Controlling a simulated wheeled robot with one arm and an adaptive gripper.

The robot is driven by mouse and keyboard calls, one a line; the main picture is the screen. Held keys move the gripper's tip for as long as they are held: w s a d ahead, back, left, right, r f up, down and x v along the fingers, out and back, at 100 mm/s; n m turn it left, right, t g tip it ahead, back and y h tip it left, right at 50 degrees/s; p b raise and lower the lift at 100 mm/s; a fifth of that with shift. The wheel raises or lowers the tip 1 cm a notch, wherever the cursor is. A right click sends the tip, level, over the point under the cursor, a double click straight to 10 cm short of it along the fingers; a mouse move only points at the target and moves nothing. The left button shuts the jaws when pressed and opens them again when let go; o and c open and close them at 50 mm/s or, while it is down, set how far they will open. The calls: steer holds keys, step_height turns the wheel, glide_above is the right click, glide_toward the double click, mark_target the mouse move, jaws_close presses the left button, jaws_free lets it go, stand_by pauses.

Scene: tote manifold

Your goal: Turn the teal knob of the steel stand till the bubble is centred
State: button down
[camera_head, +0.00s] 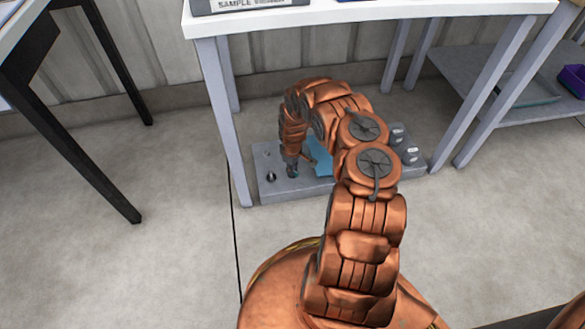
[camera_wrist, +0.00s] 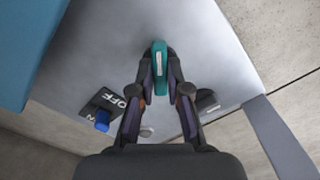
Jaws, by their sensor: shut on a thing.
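The steel stand (camera_head: 262,187) is a low grey unit on the floor under the white table; its panel (camera_wrist: 215,50) fills much of the wrist view. The teal knob (camera_wrist: 159,60) is a narrow upright grip with a pale stripe, at the upper middle of the wrist view. My gripper (camera_wrist: 160,88) is closed around the knob, a finger on each side. In the head view my gripper (camera_head: 292,172) reaches down to the left part of the stand, where the knob is mostly hidden. I see no bubble in either view.
A blue switch (camera_wrist: 102,121) with an ON/OFF plate sits left of my fingers. A dark fitting (camera_wrist: 207,101) is to their right. A blue panel (camera_head: 320,155) lies behind my arm. Open floor (camera_head: 150,260) is at left.

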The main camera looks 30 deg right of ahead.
steer(key=shift+m, duration=1.8)
steer(key=c, duration=1.1)
jaws_free()
steer(key=shift+c, duration=0.2)
steer(key=shift+r, duration=0.1)
step_height(320, 180, up, 12)
